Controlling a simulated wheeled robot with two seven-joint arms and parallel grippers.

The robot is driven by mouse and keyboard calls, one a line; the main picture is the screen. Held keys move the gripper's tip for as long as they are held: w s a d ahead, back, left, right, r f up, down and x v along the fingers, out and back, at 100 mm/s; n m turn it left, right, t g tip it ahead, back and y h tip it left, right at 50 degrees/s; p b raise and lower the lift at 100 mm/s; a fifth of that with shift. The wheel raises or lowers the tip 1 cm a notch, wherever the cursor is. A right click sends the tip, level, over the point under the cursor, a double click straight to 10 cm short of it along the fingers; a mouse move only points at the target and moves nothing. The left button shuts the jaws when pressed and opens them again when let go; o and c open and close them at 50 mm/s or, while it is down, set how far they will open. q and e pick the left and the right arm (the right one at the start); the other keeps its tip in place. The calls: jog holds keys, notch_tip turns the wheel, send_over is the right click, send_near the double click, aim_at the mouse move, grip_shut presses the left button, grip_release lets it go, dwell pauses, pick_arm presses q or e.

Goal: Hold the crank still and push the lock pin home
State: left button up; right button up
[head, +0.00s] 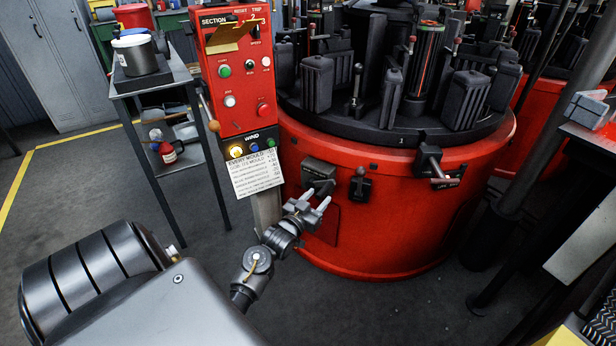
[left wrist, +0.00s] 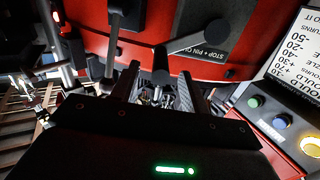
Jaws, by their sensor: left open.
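The crank (left wrist: 197,43) is a grey arm with a black grip (left wrist: 161,64) on the red mould base. In the head view its dark housing (head: 318,170) sits on the base's front left. My left gripper (head: 314,200) is open just in front of it. In the left wrist view the black grip shows between its spread fingers (left wrist: 158,92); contact cannot be told. A black lever-like fitting (head: 360,186) is right of the crank, and a black bracket with a red-and-grey handle (head: 436,166) is farther right. I cannot tell which is the lock pin.
A red control panel (head: 238,75) with a lit amber button and a white notice (head: 255,172) stands close left of the crank. A grey side table (head: 150,80) stands farther left. The round mould table (head: 400,128) carries several black moulds. Floor in front is clear.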

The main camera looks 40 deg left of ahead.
aim_at(331, 183)
pick_arm(q)
jog(key=shift+w+a, duration=0.2)
jog(key=shift+w, duration=0.75)
jog(key=shift+w+a, duration=0.15)
jog(key=shift+w, duration=0.8)
pick_arm(e)
jog(key=shift+w+r, duration=0.1)
jog(key=shift+r, duration=0.65)
pick_arm(q)
jog(key=shift+c, duration=0.2)
pick_arm(e)
jog(key=shift+d, duration=0.1)
